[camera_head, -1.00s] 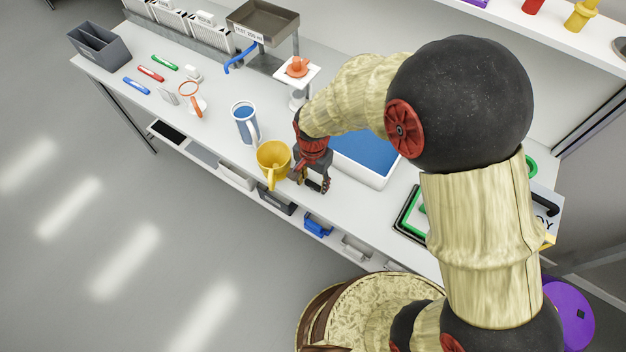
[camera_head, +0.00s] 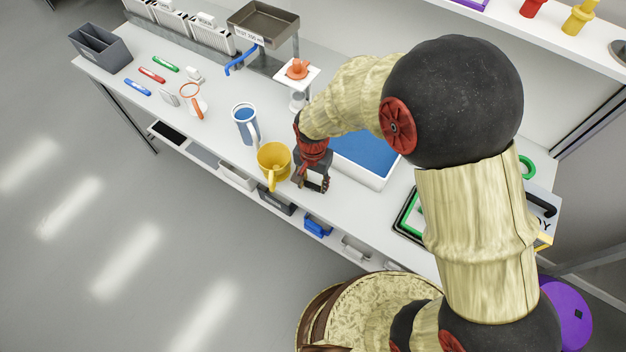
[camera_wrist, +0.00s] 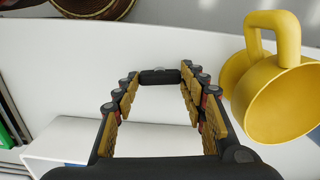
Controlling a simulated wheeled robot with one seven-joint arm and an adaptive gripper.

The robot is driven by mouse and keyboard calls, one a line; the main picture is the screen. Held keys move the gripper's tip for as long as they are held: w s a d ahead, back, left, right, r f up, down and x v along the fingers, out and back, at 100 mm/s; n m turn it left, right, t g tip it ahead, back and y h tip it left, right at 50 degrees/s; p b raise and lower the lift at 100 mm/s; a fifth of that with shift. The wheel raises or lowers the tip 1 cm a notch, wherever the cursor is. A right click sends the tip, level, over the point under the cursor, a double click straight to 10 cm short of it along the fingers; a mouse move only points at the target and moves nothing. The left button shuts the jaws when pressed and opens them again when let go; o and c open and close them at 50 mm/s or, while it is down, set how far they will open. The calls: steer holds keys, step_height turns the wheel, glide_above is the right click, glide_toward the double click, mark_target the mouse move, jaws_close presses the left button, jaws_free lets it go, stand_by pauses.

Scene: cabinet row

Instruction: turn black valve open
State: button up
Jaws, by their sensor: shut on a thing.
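A short black bar (camera_wrist: 160,76), which looks like the black valve, lies between my fingertips in the wrist view. My gripper (camera_head: 312,186) is low over the front edge of the white bench (camera_head: 215,150), just right of the yellow mug. In the wrist view its two fingers with yellow pads stand apart, one on each side of the bar, and are shut on it. In the head view my gripper and arm hide the valve, so I cannot tell its angle there.
A yellow mug (camera_head: 273,160) stands close left of my gripper and is on the right in the wrist view (camera_wrist: 280,95). A blue-filled jug (camera_head: 245,122) is farther left. A blue-floored tray (camera_head: 366,157) is behind my gripper. Below the bench is a shelf with bins.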

mark_target(313, 185)
steer(key=n+p, duration=0.2)
steer(key=n, duration=0.2)
steer(key=shift+r, duration=0.15)
steer(key=n+p, duration=0.2)
steer(key=n, duration=0.2)
steer(key=n+p, duration=0.1)
steer(key=n, duration=0.3)
steer(key=shift+n+p, duration=0.3)
steer(key=shift+p, duration=0.1)
steer(key=shift+n+p, duration=0.55)
steer(key=shift+n, duration=1.35)
steer(key=o, duration=1.2)
step_height(313, 185, up, 12)
steer(key=shift+f, duration=0.15)
